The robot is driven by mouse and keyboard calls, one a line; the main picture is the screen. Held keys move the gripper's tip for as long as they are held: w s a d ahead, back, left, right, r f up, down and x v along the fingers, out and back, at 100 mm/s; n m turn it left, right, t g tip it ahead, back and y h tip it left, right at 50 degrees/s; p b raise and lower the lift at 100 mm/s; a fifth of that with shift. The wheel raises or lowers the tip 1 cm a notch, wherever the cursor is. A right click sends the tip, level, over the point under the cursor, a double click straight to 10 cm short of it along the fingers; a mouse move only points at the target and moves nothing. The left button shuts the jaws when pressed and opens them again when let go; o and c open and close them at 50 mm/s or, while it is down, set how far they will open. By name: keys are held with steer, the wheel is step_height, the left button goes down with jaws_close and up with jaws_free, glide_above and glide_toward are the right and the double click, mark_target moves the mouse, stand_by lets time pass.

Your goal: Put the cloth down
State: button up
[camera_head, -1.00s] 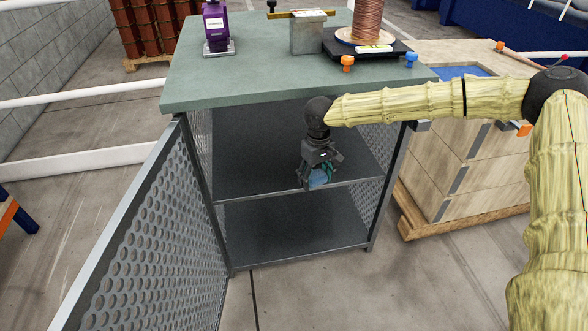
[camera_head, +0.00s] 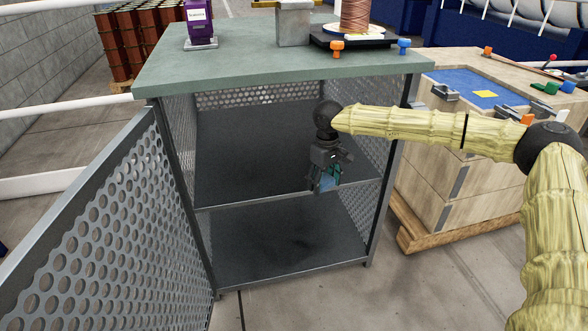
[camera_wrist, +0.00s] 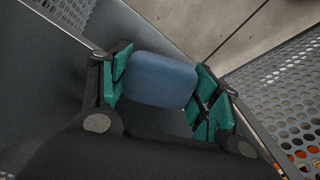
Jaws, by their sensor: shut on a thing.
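The cloth is a blue, rounded bundle (camera_wrist: 160,80) between the green finger pads of my gripper (camera_wrist: 163,88) in the wrist view. In the head view the cloth (camera_head: 326,184) shows small and partly hidden by the fingers. My gripper (camera_head: 325,178) is shut on it and points down. It hangs at the open front of a grey cabinet, by the right part of the middle shelf's (camera_head: 245,160) front edge. I cannot tell whether the cloth touches the shelf.
The cabinet's perforated door (camera_head: 105,225) stands open at the left. The middle shelf and lower shelf (camera_head: 285,240) look empty. The green top (camera_head: 270,68) overhangs and carries a purple device (camera_head: 199,22) and a copper spool (camera_head: 357,16). A wooden crate (camera_head: 445,190) stands at the right.

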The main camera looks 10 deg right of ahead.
steer(key=w+b, duration=0.1)
steer(key=w, duration=0.4)
steer(key=w+d+f+b, duration=0.1)
steer(key=w, duration=0.4)
steer(key=w+b, duration=0.1)
steer(key=w, duration=0.4)
steer(key=shift+w+d+f+b, duration=0.2)
steer(key=shift+f+b, duration=0.1)
steer(key=shift+b, duration=0.1)
steer(key=shift+f+b, duration=0.7)
steer(key=shift+f, duration=1.05)
steer(key=shift+s, duration=0.1)
steer(key=o, duration=1.1)
steer(key=shift+c, duration=0.2)
step_height(320, 180, up, 8)
steer(key=p, duration=0.2)
steer(key=shift+f+p, duration=0.2)
steer(key=shift+p, duration=0.15)
